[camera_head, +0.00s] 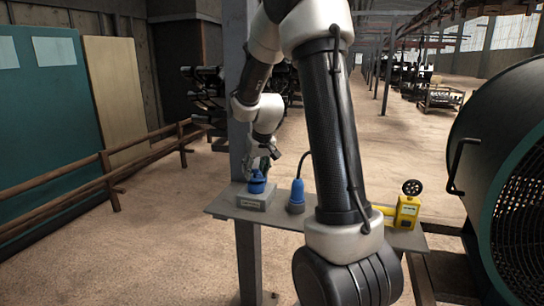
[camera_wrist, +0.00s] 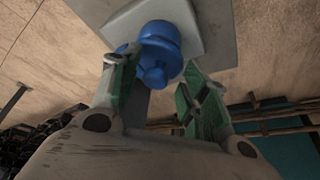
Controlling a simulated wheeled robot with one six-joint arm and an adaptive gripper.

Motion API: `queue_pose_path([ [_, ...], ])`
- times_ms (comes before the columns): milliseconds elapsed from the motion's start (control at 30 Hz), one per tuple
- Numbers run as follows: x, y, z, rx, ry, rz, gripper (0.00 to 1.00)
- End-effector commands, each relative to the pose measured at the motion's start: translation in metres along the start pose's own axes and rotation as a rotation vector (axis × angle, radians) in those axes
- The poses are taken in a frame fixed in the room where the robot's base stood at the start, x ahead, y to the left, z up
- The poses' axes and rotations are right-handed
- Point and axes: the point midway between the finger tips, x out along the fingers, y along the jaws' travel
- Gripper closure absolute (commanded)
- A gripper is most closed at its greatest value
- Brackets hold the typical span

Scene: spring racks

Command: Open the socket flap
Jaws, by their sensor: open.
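A blue socket (camera_head: 257,183) sits on a grey box (camera_head: 256,201) on the narrow shelf. In the wrist view the socket (camera_wrist: 163,38) shows as a round blue body with a smaller knob-like part toward me, on a pale square plate (camera_wrist: 212,22). I cannot clearly tell the flap from the socket body, or whether it is open. My gripper (camera_head: 266,160) is just above the socket. In the wrist view its green-padded fingers (camera_wrist: 160,66) are apart, one on each side of the blue part. I cannot tell whether either finger touches it.
A blue plug (camera_head: 297,196) with a dark cable stands on the shelf (camera_head: 226,205) right of the box. A yellow device (camera_head: 407,212) with a black wheel is farther right, partly behind my arm. A large dark drum (camera_head: 505,150) stands at the right, and a wooden railing (camera_head: 105,178) at the left.

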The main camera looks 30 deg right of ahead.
Motion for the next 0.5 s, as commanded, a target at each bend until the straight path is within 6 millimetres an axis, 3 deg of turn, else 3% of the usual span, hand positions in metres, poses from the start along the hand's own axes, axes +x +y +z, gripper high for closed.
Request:
queue_pose_path([
  [367,-0.079,-0.001,0.001,-0.004,0.021,0.016,0.55],
  [500,-0.103,-0.01,0.02,-0.016,0.017,0.01,0.55],
])
